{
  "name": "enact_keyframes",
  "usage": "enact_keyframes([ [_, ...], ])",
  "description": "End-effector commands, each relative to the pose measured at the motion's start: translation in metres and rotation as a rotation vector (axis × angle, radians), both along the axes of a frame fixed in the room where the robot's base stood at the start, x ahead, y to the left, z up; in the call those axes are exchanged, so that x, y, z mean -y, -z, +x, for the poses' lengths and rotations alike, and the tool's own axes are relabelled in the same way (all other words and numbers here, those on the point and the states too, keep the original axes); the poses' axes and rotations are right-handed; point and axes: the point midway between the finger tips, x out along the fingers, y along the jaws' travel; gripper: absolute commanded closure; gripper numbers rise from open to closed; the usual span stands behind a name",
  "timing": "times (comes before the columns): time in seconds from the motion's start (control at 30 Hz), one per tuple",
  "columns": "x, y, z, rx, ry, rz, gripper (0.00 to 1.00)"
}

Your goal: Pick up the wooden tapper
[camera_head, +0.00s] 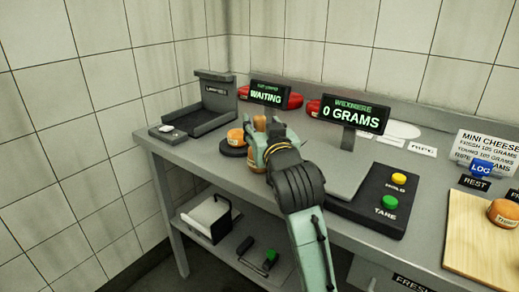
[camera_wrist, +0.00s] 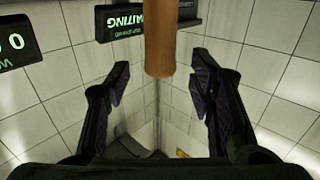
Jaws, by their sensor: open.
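The wooden tapper shows in the wrist view as a brown wooden rod (camera_wrist: 160,45), coming down from the top edge with its end between my fingertips. In the head view a small brown wooden end (camera_head: 260,123) stands up beside my fingers; the rest is largely hidden by my gripper. My gripper (camera_wrist: 160,74) is open, with one finger on each side of the rod and a visible gap to both. In the head view my gripper (camera_head: 263,143) is over the counter, right of a small orange cheese wheel (camera_head: 236,137).
A grey counter (camera_head: 190,152) carries a dark scanner-like unit (camera_head: 210,105), a "WAITING" sign (camera_head: 266,94) and a "0 GRAMS" display (camera_head: 353,114). A HOLD/TARE button panel (camera_head: 376,215) and a wooden board (camera_head: 475,245) lie to the right. Tiled walls meet behind in a corner.

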Motion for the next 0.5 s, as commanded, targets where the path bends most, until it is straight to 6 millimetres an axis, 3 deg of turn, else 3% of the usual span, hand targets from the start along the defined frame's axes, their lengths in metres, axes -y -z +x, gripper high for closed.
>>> enact_keyframes([
  [0.2,-0.007,-0.001,0.029,-0.001,0.000,0.000,0.51],
  [0.5,-0.008,0.000,0.034,0.000,0.000,0.000,0.52],
])
